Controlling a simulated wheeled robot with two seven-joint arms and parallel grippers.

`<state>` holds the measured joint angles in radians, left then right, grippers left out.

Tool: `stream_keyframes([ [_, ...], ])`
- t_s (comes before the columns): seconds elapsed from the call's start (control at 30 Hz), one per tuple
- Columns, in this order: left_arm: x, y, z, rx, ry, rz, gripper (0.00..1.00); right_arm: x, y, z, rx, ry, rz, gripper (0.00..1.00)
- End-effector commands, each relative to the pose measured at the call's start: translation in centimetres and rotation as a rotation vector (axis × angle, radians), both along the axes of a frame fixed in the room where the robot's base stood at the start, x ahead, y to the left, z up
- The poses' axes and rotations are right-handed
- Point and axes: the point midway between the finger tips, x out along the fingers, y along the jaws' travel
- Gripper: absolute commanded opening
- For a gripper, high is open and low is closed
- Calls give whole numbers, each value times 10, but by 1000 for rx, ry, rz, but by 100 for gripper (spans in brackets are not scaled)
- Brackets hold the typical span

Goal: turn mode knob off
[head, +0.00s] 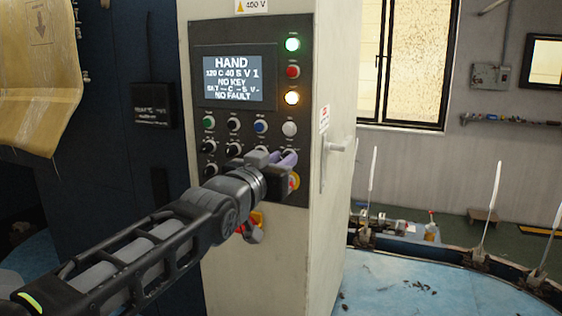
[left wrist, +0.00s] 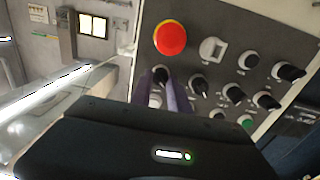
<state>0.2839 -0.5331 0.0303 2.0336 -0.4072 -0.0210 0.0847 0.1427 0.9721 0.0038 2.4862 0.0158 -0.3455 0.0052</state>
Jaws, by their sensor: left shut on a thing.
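The control panel (head: 250,110) is on the front of a pale cabinet. Its screen (head: 233,79) reads HAND on top, with NO KEY and NO FAULT below. My left gripper (head: 286,160) is at the panel's lower right, its purple fingers against the panel. In the left wrist view its fingers (left wrist: 165,92) are shut on a black knob (left wrist: 158,76) beside the red emergency button (left wrist: 170,38). The fingers hide part of this knob. The knob labels are too small to read, so I cannot confirm which is the mode knob. My right gripper is not in view.
Several other black knobs, one of them (left wrist: 234,93) close by, and the red button crowd the gripper. A green lamp (head: 292,44) and an amber lamp (head: 292,98) are lit. A blue round table (head: 400,285) stands right.

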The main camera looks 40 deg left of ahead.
Motion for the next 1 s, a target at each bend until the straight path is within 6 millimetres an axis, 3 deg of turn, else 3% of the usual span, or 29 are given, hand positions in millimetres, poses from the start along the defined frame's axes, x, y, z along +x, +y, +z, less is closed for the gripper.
stream_keyframes([
  [0.47,0,-1,-3,80,23,-1,0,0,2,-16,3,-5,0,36],
  [1.0,1,-1,-3,469,145,0,0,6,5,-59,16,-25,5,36],
])
